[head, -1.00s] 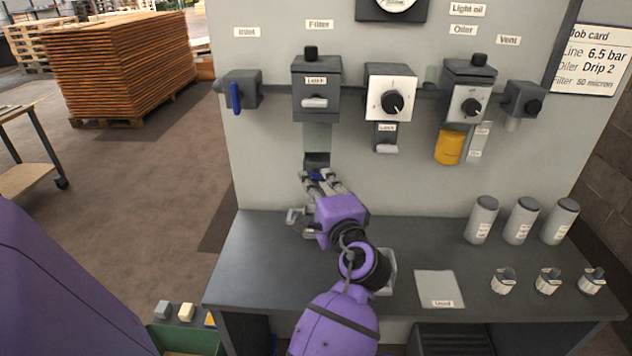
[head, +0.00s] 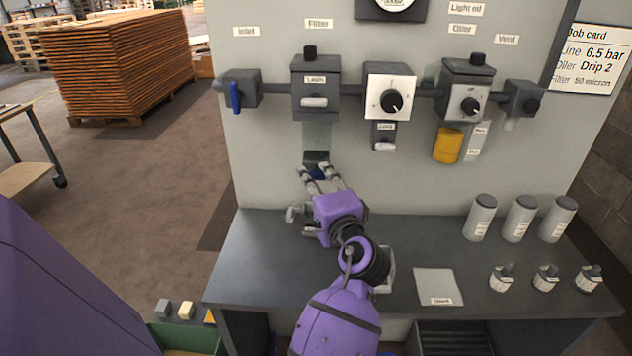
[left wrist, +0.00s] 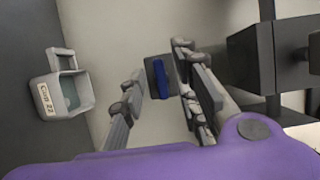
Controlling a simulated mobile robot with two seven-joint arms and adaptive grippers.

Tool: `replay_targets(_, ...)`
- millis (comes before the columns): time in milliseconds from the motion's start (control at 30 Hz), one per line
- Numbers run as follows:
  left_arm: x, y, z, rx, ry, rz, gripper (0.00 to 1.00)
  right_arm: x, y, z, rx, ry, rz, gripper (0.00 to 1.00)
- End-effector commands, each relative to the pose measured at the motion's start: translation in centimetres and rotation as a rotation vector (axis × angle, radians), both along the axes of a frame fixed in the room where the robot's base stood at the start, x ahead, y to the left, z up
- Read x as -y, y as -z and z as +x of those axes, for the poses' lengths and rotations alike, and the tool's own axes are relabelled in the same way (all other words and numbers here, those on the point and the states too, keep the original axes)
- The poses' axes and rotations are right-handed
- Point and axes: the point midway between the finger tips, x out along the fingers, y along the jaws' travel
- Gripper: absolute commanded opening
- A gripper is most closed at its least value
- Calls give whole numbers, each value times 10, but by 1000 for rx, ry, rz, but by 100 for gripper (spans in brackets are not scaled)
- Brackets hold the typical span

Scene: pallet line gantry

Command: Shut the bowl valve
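The bowl valve is a small dark block with a blue lever (head: 318,174) at the foot of the clear filter bowl (head: 317,140), under the Filter unit on the panel. In the left wrist view the blue lever (left wrist: 158,72) shows against its dark block, in the gap between the fingers. My left gripper (head: 319,178) is open, with its fingertips close to the lever. It shows open in the left wrist view too (left wrist: 160,92), with no clear contact on the lever. In the head view the fingers partly hide the valve. My right gripper is not in view.
The filter housing (head: 316,88), regulator (head: 390,92) and oiler (head: 467,92) stick out above. A blue inlet lever (head: 235,97) is at left. Several canisters (head: 481,217) and small bottles stand at the bench's right. A labelled container (left wrist: 68,92) shows in the wrist view.

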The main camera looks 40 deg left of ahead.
Motion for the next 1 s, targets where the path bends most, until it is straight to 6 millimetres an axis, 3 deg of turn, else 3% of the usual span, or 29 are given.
replay_targets(333, 10, 1, -6, -2, 2, -1, 29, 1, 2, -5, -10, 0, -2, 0)
replay_targets(700, 71, 1, -51, -3, 1, -3, 29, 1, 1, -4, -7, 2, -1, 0)
replay_targets(1000, 96, -1, -70, -1, 0, 0, 29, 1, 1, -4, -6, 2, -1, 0)
